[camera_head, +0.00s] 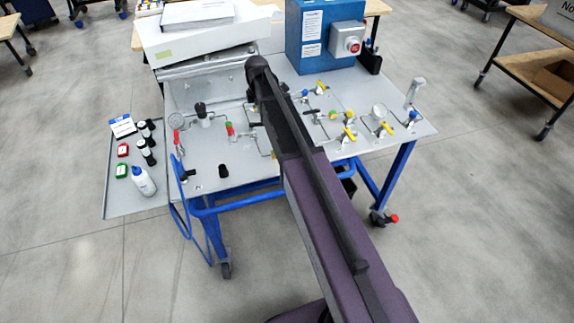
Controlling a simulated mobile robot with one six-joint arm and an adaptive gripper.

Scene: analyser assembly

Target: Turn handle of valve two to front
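A grey panel table (215,172) on a blue frame carries several small valves and pipe fittings. Valves with yellow handles show at the upper middle (320,86), right of my arm (348,133) and farther right (386,128). A red-handled fitting (176,140) and a red and green one (229,129) sit on the left part. I cannot read any label saying which is valve two. My purple and black arm reaches from the bottom right over the panel and covers its middle. My gripper cannot be made out; the arm hides that area.
A blue box with a red button (318,40) and a white case (205,35) stand at the back. A side shelf (118,200) holds a white bottle (143,181), black cylinders and red and green items. Wooden carts stand at the right (535,75). Open floor surrounds the table.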

